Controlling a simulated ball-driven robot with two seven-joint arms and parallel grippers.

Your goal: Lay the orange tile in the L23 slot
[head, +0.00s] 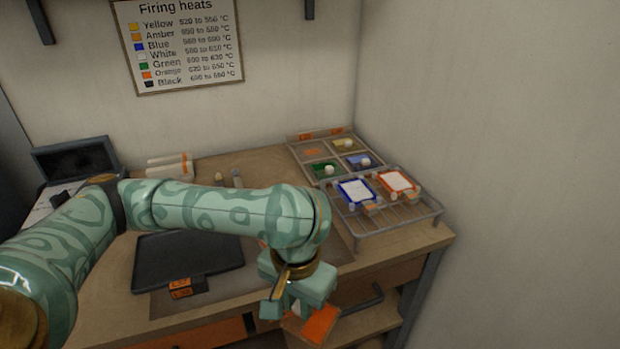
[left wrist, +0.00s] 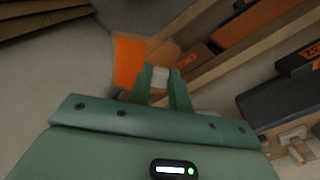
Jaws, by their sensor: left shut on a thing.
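The orange tile (head: 321,325) hangs at my left gripper (head: 296,306), in front of the bench's front edge and over the drawers. In the left wrist view, my left gripper (left wrist: 160,90) is shut on a small pale piece at the edge of the orange tile (left wrist: 128,62). The compartment tray (head: 291,146) stands at the back right of the bench; one compartment shows an orange mark (head: 312,152) and no knobbed piece. Small orange labels are on the tray and by the dark tray; I cannot read L23 on any. My right gripper is not in view.
A wire rack (head: 402,222) with a blue-framed panel (head: 356,191) and an orange-framed panel (head: 397,182) stands at the right. A dark flat tray (head: 188,262) lies mid-bench behind my arm. A heat chart (head: 185,42) hangs on the wall.

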